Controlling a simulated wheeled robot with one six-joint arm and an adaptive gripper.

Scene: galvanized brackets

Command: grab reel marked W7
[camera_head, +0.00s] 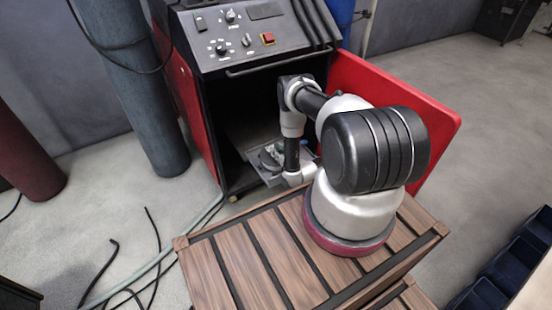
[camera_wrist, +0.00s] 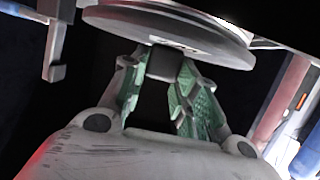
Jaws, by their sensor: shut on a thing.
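A grey round reel (camera_wrist: 115,20) fills the top of the wrist view, with its flat flange seen nearly edge-on. My gripper (camera_wrist: 165,68) has green-padded fingers, shut on a small dark block-like part right at the reel's underside. No W7 mark can be read on the reel. In the head view my gripper (camera_head: 277,150) is small and partly hidden by my arm, inside the open red and black machine. A dark round shape there, which looks like the reel (camera_head: 266,160), is by the fingers above a grey tray.
The machine cabinet (camera_head: 250,50) has black side walls close around my gripper, and its red door (camera_head: 395,100) stands open at the right. Gas cylinders (camera_head: 135,90) stand at the left. Cables and a hose lie on the floor. Blue bins (camera_head: 520,255) are at the lower right.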

